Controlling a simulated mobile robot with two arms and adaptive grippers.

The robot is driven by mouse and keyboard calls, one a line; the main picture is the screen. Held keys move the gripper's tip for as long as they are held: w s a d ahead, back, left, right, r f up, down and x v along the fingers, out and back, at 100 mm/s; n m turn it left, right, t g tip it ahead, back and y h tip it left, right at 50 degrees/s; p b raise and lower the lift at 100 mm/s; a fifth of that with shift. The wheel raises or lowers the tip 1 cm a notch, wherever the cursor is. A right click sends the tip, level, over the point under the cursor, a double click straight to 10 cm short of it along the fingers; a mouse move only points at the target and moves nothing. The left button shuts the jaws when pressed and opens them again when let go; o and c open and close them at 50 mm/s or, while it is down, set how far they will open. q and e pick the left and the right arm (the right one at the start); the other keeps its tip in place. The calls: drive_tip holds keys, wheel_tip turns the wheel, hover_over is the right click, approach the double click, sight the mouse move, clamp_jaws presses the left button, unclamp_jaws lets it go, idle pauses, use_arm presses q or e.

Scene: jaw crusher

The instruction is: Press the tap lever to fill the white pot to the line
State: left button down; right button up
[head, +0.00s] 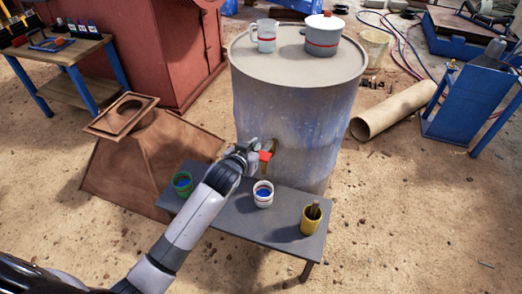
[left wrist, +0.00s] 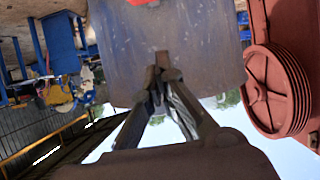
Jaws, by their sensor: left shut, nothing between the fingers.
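A blue-grey drum (head: 290,100) has a tap with a red lever (head: 265,155) low on its front. A white pot (head: 263,197) stands upright on the grey bench below the tap; it has a red line and blue inside. The exact level is too small to tell. My left gripper (head: 253,147) is shut and empty at the tap, close beside the red lever; contact cannot be told. Its fingertips (left wrist: 162,66) show against the drum in the left wrist view, with a red patch at the top edge. My right gripper is not in view.
On the bench (head: 235,222), a green pot (head: 182,184) stands left and a yellow pot (head: 311,220) with a brown item stands right. A brown hopper (head: 150,160) is left.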

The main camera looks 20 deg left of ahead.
use_arm(q)
hover_over(261, 157)
drive_tip(key=f, duration=0.3)
drive_tip(key=shift+w+b, duration=0.3)
drive_tip(key=shift+b, duration=0.05)
wheel_tip(261, 157, down, 3)
drive_tip(key=shift+r, duration=0.2)
drive_tip(key=shift+s+f, duration=0.25)
drive_tip(key=shift+f, duration=0.55)
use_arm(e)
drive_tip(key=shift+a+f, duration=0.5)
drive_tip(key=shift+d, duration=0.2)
